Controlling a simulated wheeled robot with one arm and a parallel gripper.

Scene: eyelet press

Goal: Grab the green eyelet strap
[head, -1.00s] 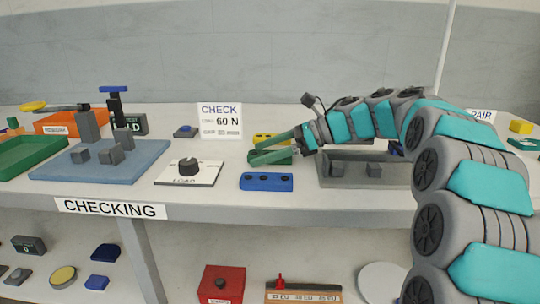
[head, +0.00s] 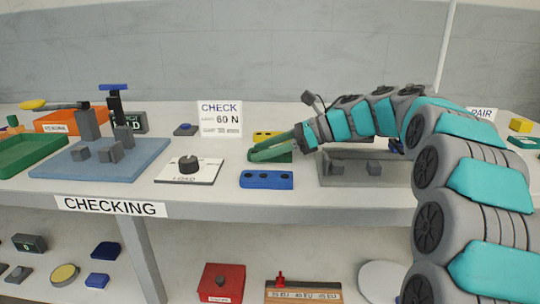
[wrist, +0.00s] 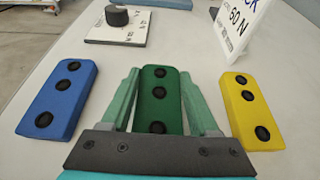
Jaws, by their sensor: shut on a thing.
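The green eyelet strap (wrist: 157,100) is a flat green block with a row of dark round eyelets. In the wrist view it lies between the two fingers of my gripper (wrist: 160,98), which is shut on it. In the head view my gripper (head: 272,148) reaches in from the right and covers most of the green strap. I cannot tell whether the strap still rests on the table. A blue eyelet strap (wrist: 60,98) lies to its left and a yellow eyelet strap (wrist: 250,110) to its right in the wrist view, both apart from my fingers.
The LOAD plate with a black knob (head: 189,170) and the CHECK 60 N sign (head: 220,119) stand left of my gripper. A grey fixture (head: 345,175) sits to its right under my arm. A blue base with grey posts (head: 75,168) is further left.

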